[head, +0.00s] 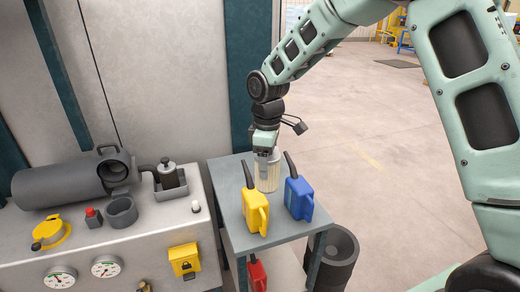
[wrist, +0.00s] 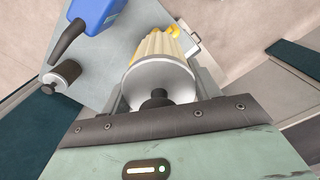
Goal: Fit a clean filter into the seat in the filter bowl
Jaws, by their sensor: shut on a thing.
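My gripper (head: 266,153) is shut on a pale pleated filter (head: 267,176) with a metal end cap and a dark knob. It is upright over the small side table; I cannot tell if its foot touches the top. In the wrist view the filter (wrist: 158,70) sits between the fingers. A darker filter-like cylinder (wrist: 63,74) stands near the table edge in the wrist view. On the bench are a grey open cup (head: 122,212) and a horizontal grey cylinder (head: 60,184) with an open round end; I cannot tell which is the filter bowl. No seat is clearly visible.
A yellow jug (head: 255,212) and a blue jug (head: 299,198) stand close to the filter on the side table (head: 226,180). A dark bin (head: 338,258) stands below.

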